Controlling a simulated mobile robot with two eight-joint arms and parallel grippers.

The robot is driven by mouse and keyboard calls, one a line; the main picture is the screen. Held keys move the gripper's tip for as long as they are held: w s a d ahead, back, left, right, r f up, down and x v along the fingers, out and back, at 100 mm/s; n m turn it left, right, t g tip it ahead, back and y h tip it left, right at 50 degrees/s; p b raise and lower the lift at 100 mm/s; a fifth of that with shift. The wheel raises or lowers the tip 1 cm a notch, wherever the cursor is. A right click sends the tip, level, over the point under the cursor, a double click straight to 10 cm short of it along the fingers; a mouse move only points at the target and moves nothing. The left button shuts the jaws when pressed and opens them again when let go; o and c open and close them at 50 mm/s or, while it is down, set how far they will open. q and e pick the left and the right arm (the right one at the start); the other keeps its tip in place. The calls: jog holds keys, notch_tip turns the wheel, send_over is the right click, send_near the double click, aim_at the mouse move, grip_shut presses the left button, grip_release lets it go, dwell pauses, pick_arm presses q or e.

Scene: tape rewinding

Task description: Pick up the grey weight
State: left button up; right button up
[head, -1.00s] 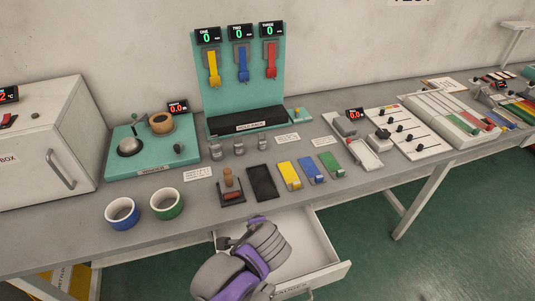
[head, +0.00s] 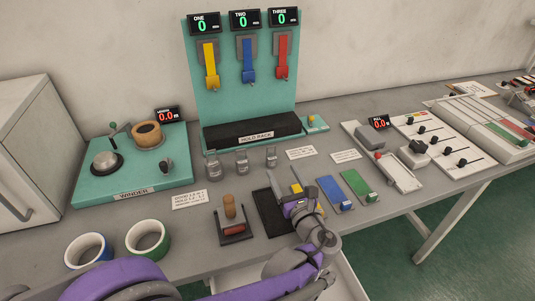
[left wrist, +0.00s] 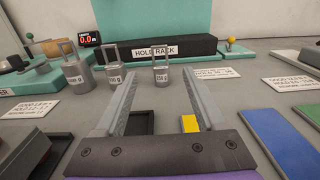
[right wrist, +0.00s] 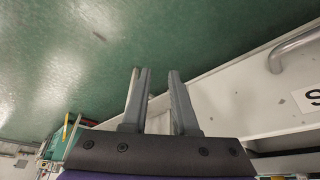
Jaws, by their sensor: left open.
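Three grey weights with loop handles stand upright in a row in front of the hold rack: a left one (head: 212,166), a middle one (head: 242,162) and a right one (head: 271,157). In the left wrist view the right weight (left wrist: 161,77) reads 250 g and shows between my finger tips. The other two (left wrist: 76,75) (left wrist: 115,75) show left of my fingers. My left gripper (head: 285,182) is open and empty above the black pad and yellow block, on the near side of the weights. My right gripper (right wrist: 156,72) is open and empty beside the drawer front, below the table.
The teal hold rack (head: 240,95) stands behind the weights. A wooden-handled stamp (head: 232,218) is left of my left gripper.

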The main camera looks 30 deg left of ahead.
aim_at(271, 156)
pick_arm(q)
jog(key=x, duration=0.4)
jog(key=shift+a, duration=0.1)
jog(key=b+x, duration=0.1)
jog(key=x, duration=0.5)
jog(key=shift+w+a+f, duration=0.1)
jog(key=shift+w+a, duration=0.1)
jog(key=shift+w, duration=0.05)
jog(key=shift+d, duration=0.1)
grip_shut()
